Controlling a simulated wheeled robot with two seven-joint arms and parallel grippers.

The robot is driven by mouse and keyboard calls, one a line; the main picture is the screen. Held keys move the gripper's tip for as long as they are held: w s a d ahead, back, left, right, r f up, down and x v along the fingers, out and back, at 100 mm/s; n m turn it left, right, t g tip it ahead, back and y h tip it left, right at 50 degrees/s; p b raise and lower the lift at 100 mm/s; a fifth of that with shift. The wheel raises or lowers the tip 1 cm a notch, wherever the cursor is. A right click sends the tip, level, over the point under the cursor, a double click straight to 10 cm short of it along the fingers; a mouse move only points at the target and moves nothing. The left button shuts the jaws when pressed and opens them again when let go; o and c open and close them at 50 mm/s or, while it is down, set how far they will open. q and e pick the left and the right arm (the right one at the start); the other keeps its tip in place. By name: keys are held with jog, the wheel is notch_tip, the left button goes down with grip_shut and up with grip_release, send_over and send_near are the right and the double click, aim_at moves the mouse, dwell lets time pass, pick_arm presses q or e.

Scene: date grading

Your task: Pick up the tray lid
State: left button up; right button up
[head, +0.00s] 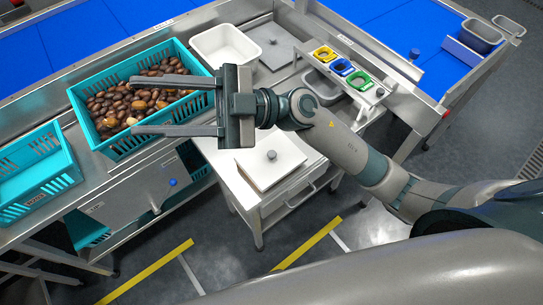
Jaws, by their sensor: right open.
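A pale flat lid with a small round knob (258,173) lies on the white cart top in the middle of the head view. A second, grey flat lid with a knob (283,52) lies farther back, beside the white tray (224,44). I cannot tell for certain which is the tray lid. My right gripper (133,105) is open, its two fingers pointing left over the teal crate of dates. It is to the left of and above the pale lid, with nothing visible between its fingers. My left gripper is not in view.
The teal crate (112,153) holds many brown dates. An empty teal crate (62,188) stands at left. Yellow, blue and green-rimmed openings (341,67) sit in a rack at back right. Blue belts (395,30) run behind. Open floor lies in front of the cart.

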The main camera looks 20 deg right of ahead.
notch_tip(320, 180, down, 15)
jog(key=s+d+n+g+h, duration=0.2)
jog(key=n+g+h, duration=0.15)
jog(key=h, duration=0.85)
jog(key=w+d+f+m+t+h, duration=0.2)
jog(key=w+d+h, duration=0.3)
jog(key=d, duration=0.4)
jog(key=w+d+f+m+t+h, duration=0.2)
jog(key=w+d+m+h, duration=0.2)
jog(key=d, duration=0.6)
jog(key=shift+w+f+m+h, duration=0.35)
jog(key=shift+w+f+h, duration=0.05)
jog(key=shift+w+h, duration=0.45)
jog(key=shift+t, duration=0.25)
jog(key=p, duration=0.2)
send_over(274, 155)
notch_tip(274, 155, down, 12)
jog(key=shift+f, duration=0.1)
